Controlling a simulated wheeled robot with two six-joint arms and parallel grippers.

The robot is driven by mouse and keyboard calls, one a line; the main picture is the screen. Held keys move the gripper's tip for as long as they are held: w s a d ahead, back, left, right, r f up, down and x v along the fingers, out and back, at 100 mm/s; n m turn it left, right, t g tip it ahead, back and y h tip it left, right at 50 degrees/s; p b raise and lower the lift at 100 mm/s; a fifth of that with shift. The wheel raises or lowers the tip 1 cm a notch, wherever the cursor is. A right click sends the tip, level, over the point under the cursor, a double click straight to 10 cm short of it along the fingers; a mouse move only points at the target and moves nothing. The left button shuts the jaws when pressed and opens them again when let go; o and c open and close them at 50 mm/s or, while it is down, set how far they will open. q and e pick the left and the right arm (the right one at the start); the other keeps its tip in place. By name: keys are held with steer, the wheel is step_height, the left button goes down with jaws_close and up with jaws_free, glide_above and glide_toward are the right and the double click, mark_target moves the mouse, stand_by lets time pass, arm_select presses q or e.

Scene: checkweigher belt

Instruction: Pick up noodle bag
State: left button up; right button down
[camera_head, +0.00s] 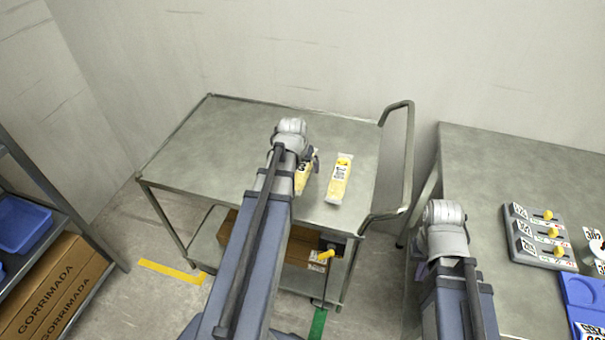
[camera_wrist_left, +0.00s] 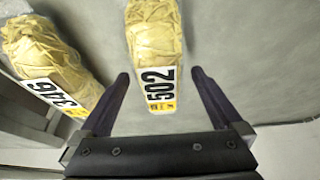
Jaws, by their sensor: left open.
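Two noodle bags lie on the grey metal cart. In the left wrist view, the yellow bag labelled 502 (camera_wrist_left: 155,35) lies ahead, its labelled end between my left gripper's fingers. My left gripper (camera_wrist_left: 160,73) is open, with clear gaps on both sides of that bag. A second yellow bag, labelled 346 (camera_wrist_left: 45,55), lies to the left, outside the fingers. In the head view, one bag (camera_head: 303,175) is partly hidden by my left wrist. The other bag (camera_head: 340,180) lies fully visible just to its right. My right arm is at the right; its fingers are hidden.
The cart top (camera_head: 220,135) is bare around the bags, with a raised handle (camera_head: 409,150) at its right. A table (camera_head: 490,160) at the right bears a grey panel with yellow knobs (camera_head: 540,235) and a blue tray (camera_head: 580,295). A shelf with cardboard boxes (camera_head: 50,290) stands left.

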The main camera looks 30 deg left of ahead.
arm_select(q)
jaws_close()
stand_by(0.8)
